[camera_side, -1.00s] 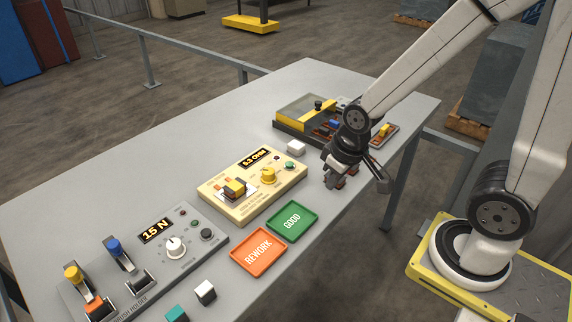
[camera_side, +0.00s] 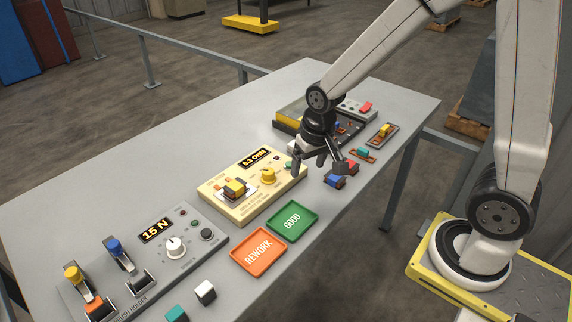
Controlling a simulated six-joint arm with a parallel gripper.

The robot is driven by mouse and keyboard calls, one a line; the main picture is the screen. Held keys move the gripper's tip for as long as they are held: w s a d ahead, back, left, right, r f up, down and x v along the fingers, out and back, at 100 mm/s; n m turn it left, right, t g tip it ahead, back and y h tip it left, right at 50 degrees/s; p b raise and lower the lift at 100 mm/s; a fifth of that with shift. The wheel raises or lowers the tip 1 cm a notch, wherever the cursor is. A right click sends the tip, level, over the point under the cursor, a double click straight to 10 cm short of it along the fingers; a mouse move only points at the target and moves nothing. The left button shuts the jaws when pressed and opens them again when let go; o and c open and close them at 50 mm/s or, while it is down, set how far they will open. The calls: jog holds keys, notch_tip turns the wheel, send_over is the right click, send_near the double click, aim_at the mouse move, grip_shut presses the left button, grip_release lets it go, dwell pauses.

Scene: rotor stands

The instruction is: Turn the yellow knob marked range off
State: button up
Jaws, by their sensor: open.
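The yellow knob (camera_side: 267,175) stands on the right part of the cream tester box (camera_side: 231,203), beside a display (camera_side: 255,157) reading 5.3 OHM. The word range is too small to read here. A yellow and dark block sits in a white-bordered spot (camera_side: 236,189) left of the knob. My gripper (camera_side: 318,164) is open with its fingers pointing down, right of the knob and above the table, apart from it. It partly covers the right end of the box.
Green GOOD tray (camera_side: 292,222) and orange REWORK tray (camera_side: 258,252) lie in front of the box. A grey 15 N panel (camera_side: 155,262) stands left. A black tray (camera_side: 288,119) stands behind.

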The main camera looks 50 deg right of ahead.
aim_at(268, 170)
jog(key=w+f+m, duration=0.1)
jog(key=w+m, duration=0.2)
jog(key=w, duration=0.1)
jog(key=w+d+f+m+g, duration=0.1)
jog(key=w+m, duration=0.1)
jog(key=w, duration=0.3)
jog(key=w+d+f+m, duration=0.1)
jog(key=w+m, duration=0.2)
jog(key=w, duration=0.2)
jog(key=shift+w+f+m+g, duration=0.2)
jog(key=shift+m+g, duration=0.1)
jog(key=shift+g, duration=0.1)
jog(key=shift+f, duration=3.85)
grip_shut()
